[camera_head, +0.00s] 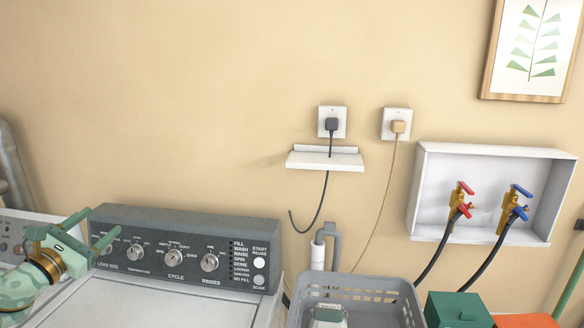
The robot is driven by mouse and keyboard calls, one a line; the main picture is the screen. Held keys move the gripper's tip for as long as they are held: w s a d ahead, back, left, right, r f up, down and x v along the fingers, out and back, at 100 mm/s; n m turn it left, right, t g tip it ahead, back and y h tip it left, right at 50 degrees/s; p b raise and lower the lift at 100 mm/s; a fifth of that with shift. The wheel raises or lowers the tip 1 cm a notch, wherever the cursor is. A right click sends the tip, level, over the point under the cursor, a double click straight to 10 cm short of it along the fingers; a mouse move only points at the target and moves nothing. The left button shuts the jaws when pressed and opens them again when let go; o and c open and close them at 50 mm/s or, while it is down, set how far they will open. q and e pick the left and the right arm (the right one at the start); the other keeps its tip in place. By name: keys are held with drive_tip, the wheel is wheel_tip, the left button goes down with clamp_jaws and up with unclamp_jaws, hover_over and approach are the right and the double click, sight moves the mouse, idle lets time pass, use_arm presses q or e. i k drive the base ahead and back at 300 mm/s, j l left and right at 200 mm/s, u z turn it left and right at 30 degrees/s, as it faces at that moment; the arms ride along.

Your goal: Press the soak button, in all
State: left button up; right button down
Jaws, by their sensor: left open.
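The washer's grey control panel (190,245) stands at the lower left, with knobs for cycle and rinses. At its right end a white round button (260,263) sits under the START PAUSE label. Just below it is a smaller grey soak button (258,280) with the SOAK label under it. My left gripper (90,230) is open and empty, in front of the panel's left end. It is well left of the soak button and hides part of the panel's left end. My right gripper is not in view.
A grey basket (375,284) with a white bottle (329,315) stands right of the panel. A green box (457,310) and an orange one (525,321) lie further right. A wall box (425,200) holds red and blue taps. Space above the panel is clear.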

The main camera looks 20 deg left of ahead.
sight(258, 280)
drive_tip(key=k, duration=1)
